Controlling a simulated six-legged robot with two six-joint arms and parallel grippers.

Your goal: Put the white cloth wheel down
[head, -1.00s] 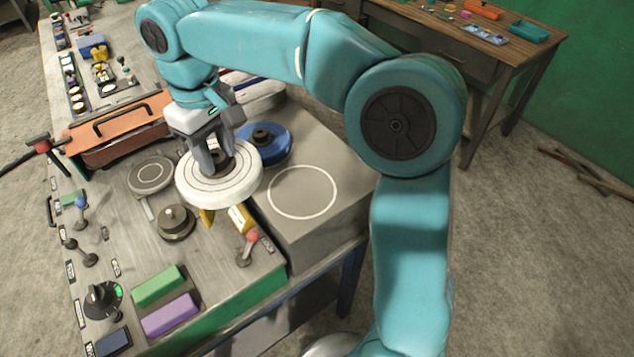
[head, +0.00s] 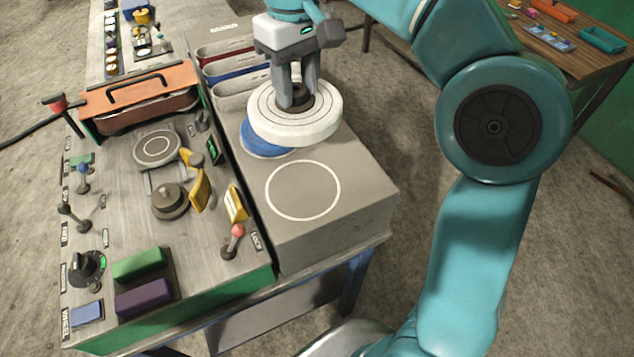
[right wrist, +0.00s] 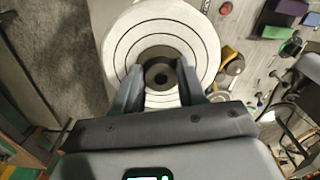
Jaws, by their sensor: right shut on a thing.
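The white cloth wheel (head: 269,122) is a thick white disc with dark rings and a dark hub. My right gripper (head: 294,98) is shut on its hub and holds it roughly level above the grey side block (head: 330,240). In the right wrist view the wheel (right wrist: 203,38) fills the upper middle, with the fingertips (right wrist: 160,80) on either side of the hub. A white circle outline (head: 303,190) is marked on the block's top, nearer the front than the wheel, and it is empty. My left gripper is not in view.
A blue wheel (head: 262,142) lies on the block, partly hidden under the white wheel. Several bins (head: 232,72) stand behind it. Left are a bare spindle hub (head: 170,201), a yellow guard (head: 200,188) and a red-knobbed lever (head: 236,233).

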